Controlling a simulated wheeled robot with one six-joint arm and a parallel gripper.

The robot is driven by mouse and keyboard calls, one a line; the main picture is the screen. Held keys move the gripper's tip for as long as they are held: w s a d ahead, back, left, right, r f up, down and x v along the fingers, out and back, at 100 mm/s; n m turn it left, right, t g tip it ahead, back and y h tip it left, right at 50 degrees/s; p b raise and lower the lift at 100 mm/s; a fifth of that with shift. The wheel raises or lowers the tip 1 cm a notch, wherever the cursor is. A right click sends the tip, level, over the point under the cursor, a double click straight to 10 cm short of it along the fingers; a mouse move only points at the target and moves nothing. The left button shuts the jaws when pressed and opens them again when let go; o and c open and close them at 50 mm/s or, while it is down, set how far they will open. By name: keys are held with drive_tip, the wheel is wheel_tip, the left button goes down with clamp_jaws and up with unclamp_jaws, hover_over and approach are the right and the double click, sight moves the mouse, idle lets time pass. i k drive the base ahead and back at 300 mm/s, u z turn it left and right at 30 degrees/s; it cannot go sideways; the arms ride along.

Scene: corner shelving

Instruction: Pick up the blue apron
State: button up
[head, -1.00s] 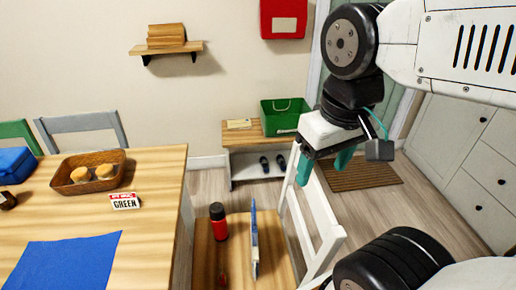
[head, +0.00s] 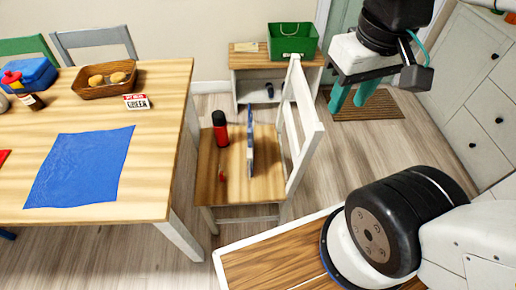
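A flat blue cloth (head: 80,168) lies spread on the wooden table at the left; it is the only cloth-like blue thing in view, but I cannot tell for certain that it is the apron. A thin blue and white item (head: 250,145) stands upright on the chair seat; it is seen edge-on, so I cannot tell what it is. My gripper (head: 352,98), with teal fingers, hangs at the upper right, past the chair and far from the cloth. Its fingers are apart with nothing between them.
The white chair (head: 305,122) stands right of the table (head: 150,205), with a red bottle (head: 220,130) on its seat. The table also bears a basket (head: 85,88), a small sign (head: 136,102) and a blue box (head: 33,74). A bench with a green crate (head: 292,42) stands behind.

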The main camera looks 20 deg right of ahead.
sight(250, 136)
drive_tip(key=z, duration=2.1)
drive_tip(key=i, duration=2.35)
drive_tip(key=u, duration=4)
drive_tip(key=i, duration=0.5)
drive_tip(key=z, duration=0.05)
